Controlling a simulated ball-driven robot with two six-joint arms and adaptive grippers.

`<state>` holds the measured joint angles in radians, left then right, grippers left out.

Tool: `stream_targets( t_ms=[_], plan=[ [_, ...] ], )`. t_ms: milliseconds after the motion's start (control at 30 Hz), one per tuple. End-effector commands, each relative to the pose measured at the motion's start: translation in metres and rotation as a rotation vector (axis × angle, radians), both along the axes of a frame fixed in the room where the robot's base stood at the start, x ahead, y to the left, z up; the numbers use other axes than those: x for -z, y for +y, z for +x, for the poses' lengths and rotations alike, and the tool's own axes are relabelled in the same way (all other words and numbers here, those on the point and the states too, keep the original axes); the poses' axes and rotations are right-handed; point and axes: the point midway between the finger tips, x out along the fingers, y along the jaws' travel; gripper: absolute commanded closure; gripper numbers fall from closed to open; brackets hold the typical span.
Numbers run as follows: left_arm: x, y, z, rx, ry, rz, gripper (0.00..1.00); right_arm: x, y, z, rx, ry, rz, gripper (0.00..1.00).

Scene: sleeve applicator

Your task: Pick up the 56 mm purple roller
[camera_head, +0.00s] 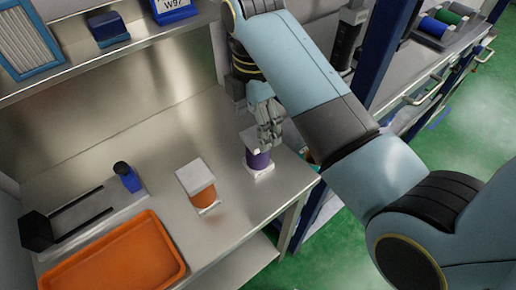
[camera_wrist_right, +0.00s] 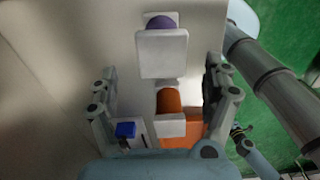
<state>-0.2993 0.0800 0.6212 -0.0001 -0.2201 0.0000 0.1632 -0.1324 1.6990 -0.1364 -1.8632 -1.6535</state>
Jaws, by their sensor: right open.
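The purple roller (camera_head: 257,159) stands upright near the right end of the steel bench, between a white block on top and a white piece below. It also shows in the right wrist view (camera_wrist_right: 162,22), partly covered by its white block. My right gripper (camera_head: 269,130) is just above and behind this block in the head view. In the wrist view the right gripper (camera_wrist_right: 160,70) has its fingers wide apart with nothing gripped between them. I cannot tell whether a finger touches the block.
An orange roller (camera_head: 205,196) with a white block stands left of the purple one. Farther left are an orange tray (camera_head: 177,254) and a black-and-blue fixture (camera_head: 128,178). A shelf (camera_head: 150,35) hangs above the back. A dark blue post (camera_head: 388,45) stands right of the bench.

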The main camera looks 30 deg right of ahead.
Motion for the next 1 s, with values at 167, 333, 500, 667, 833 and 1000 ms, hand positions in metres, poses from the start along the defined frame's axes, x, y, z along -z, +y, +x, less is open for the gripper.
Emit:
stream_targets(
  t_ms=[167,333,500,667,833,1000],
  plan=[
    [-0.002,0.000,0.000,0.000,0.000,0.000,0.60,0.017,-0.001,-0.001,0.001,0.000,-0.001,0.17],
    [-0.010,0.000,0.000,0.000,0.000,0.000,0.60,0.038,-0.004,-0.003,0.002,0.004,0.000,0.17],
    [-0.014,0.000,0.000,0.000,0.000,0.001,0.60,0.062,-0.006,-0.003,0.003,0.001,-0.001,0.17],
    [-0.014,0.000,0.000,0.000,0.000,0.000,0.60,0.069,-0.005,-0.003,0.003,-0.002,0.000,0.17],
    [-0.014,0.000,0.000,0.000,0.001,0.000,0.60,0.069,-0.005,-0.003,0.003,-0.002,0.000,0.21],
    [-0.014,0.000,-0.001,0.000,0.001,0.000,0.60,0.068,-0.005,-0.003,0.003,-0.002,0.000,0.43]
  ],
)
